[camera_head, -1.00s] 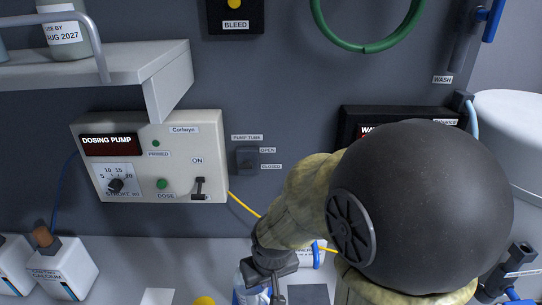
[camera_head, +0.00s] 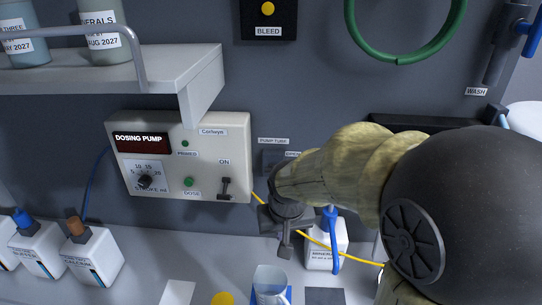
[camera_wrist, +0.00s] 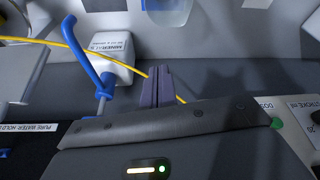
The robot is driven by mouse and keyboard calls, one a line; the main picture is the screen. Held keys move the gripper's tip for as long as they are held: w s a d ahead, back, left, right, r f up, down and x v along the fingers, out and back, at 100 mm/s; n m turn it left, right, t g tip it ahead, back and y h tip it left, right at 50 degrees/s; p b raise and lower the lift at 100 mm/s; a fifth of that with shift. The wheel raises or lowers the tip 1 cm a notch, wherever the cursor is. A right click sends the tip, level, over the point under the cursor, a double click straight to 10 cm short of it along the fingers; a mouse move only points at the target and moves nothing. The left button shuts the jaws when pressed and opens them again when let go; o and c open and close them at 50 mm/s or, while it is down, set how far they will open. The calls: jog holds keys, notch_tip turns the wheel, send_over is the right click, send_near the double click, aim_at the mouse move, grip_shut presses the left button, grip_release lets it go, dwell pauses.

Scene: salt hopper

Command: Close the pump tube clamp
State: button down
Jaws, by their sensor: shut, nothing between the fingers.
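The pump tube clamp (camera_head: 272,160) is a dark square block on the grey wall under a PUMP TUBE label, right of the dosing pump. My forearm covers its right and lower part and most of the OPEN and CLOSED labels, so its setting cannot be told. My gripper (camera_head: 285,255) hangs below the clamp, apart from it, pointing down near the yellow tube. In the wrist view my gripper's fingers (camera_wrist: 157,85) are together and empty, close to the yellow tube (camera_wrist: 82,52). I cannot tell whether they touch it. The clamp is not recognisable in the wrist view.
The dosing pump (camera_head: 180,158) juts from the wall on the left, under a shelf (camera_head: 120,72). A minerals container (camera_head: 325,258) with a blue tube (camera_head: 334,240) stands just right of my gripper. A clear jug (camera_head: 270,282) stands below on the counter.

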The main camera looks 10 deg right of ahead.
aim_at(270, 169)
jog(key=w+r+m+t+p, duration=0.1)
jog(key=w+r+p, duration=0.1)
jog(key=r, duration=0.9)
jog(key=w+a+r+m+t+h+p, duration=0.1)
jog(key=w+r, duration=0.4)
jog(key=r, duration=0.5)
jog(key=shift+a+r+m+p, duration=0.3)
jog(key=shift+r+m+p, duration=0.1)
jog(key=shift+p, duration=0.15)
jog(key=p+x, duration=0.4)
jog(key=x, duration=1)
jog(key=shift+d, duration=0.25)
jog(key=shift+s, duration=0.1)
jog(key=shift+f, duration=0.1)
jog(key=shift+a+f, duration=0.1)
jog(key=b, duration=0.2)
jog(key=shift+s+f+h+b, duration=0.1)
jog(key=shift+f+h+b, duration=0.1)
jog(key=shift+h+b, duration=0.15)
